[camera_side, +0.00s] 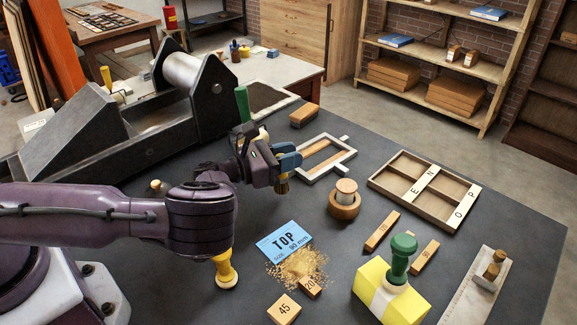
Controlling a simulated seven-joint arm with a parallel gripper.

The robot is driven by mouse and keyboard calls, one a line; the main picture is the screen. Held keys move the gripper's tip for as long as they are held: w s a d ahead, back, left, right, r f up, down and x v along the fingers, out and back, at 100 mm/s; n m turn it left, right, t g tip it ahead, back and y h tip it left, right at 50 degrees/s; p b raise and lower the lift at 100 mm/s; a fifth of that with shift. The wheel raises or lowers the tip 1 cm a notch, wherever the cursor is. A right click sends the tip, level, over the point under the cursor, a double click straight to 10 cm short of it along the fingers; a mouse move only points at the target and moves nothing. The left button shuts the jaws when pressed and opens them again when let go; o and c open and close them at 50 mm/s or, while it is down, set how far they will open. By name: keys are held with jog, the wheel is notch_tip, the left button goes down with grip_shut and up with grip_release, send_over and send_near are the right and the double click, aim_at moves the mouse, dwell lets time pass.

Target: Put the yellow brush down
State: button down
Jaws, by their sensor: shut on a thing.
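My gripper (287,162) is over the dark table, just left of a white frame. Its blue fingers are shut on the yellow brush (283,186), of which a small yellow and dark part shows below the fingers. The rest of the brush is hidden by the gripper. I cannot tell whether its lower end touches the table. A separate yellow-handled tool (226,269) with a pale base stands on the table below my arm.
The white frame (338,170) lies close right of the gripper. A lettered tray (390,184) lies right. A green-handled tool (402,252) stands on a yellow block (372,283).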

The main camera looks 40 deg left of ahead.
jog(key=shift+f, duration=1.5)
jog(key=shift+f, duration=0.15)
jog(key=c, duration=0.9)
grip_release()
jog(key=shift+r, duration=0.2)
jog(key=v, duration=0.4)
jog(key=shift+s+a+f, duration=0.1)
jog(key=shift+s+a, duration=0.1)
jog(key=shift+s, duration=0.1)
notch_tip(320, 180, up, 7)
